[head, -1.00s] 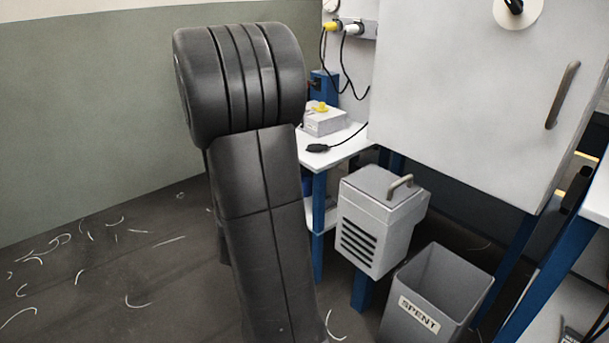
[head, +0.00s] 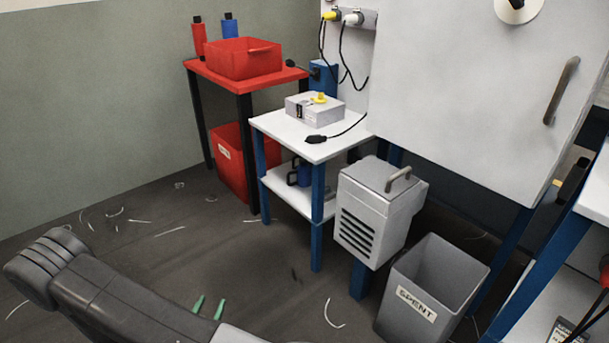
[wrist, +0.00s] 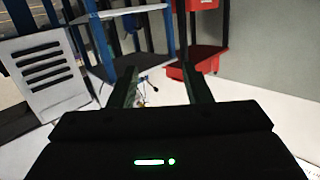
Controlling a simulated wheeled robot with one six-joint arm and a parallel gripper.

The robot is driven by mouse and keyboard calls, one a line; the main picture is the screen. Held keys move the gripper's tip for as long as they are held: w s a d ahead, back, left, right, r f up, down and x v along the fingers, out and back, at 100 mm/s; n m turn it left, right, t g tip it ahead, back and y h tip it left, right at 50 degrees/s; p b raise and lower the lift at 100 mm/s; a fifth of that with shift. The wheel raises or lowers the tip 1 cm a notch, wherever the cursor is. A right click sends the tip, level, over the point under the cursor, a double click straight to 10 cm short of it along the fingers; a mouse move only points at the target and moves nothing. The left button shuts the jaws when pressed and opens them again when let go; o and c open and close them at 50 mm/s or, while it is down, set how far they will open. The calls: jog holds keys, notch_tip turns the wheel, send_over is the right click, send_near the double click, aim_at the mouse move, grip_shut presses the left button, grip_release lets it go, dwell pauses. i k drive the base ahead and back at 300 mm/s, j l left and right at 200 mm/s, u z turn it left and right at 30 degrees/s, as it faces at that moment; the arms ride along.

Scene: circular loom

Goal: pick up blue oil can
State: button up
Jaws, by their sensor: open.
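A blue can with dark handle-like parts (head: 304,172) stands on the lower shelf of the small white table in the head view. It is partly shaded, and a blue table leg stands close in front of it. My gripper (head: 208,307) shows at the bottom of the head view as two green fingertips, well in front of and below the shelf. In the wrist view my gripper (wrist: 160,82) has its two fingers apart with nothing between them. I cannot clearly make out the can in that view.
The white table (head: 290,130) carries a grey box with a yellow knob (head: 316,107) and a cable. A red stand (head: 250,84) is at its left. A vented grey unit (head: 380,210) and a SPENT bin (head: 430,290) are at its right. Open floor lies in front.

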aim_at(303, 173)
jog(key=i+j+z, duration=0.2)
jog(key=i+z, duration=0.15)
jog(key=i, duration=0.2)
jog(key=i+j+z, duration=0.35)
jog(key=i, duration=0.2)
jog(key=i+j+z, duration=0.3)
jog(key=i+j, duration=0.15)
